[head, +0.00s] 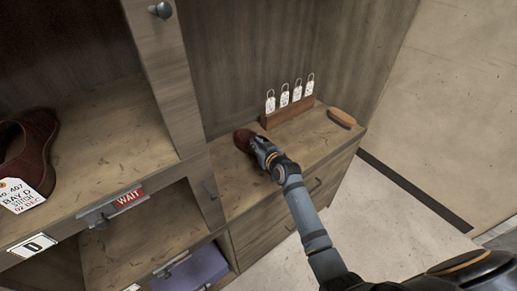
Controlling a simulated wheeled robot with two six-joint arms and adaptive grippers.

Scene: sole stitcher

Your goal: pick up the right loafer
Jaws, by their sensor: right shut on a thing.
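A brown-red loafer (243,138) lies on the wooden cabinet top in the middle of the head view. My right gripper (262,147) reaches it from the lower right and is shut on it. The gripper and wrist hide much of that shoe. Another dark red-brown shoe (31,150) stands on the shelf at the far left, with a white paper tag (20,196) hanging from it. My left gripper is not in view.
A wooden rack with several white tags (288,115) stands behind the gripper. A brown brush-like block (342,118) lies to its right. A cabinet post (172,75) separates the left shelf from this top. A red WAIT label (128,198) and a purple box (194,270) are at lower left.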

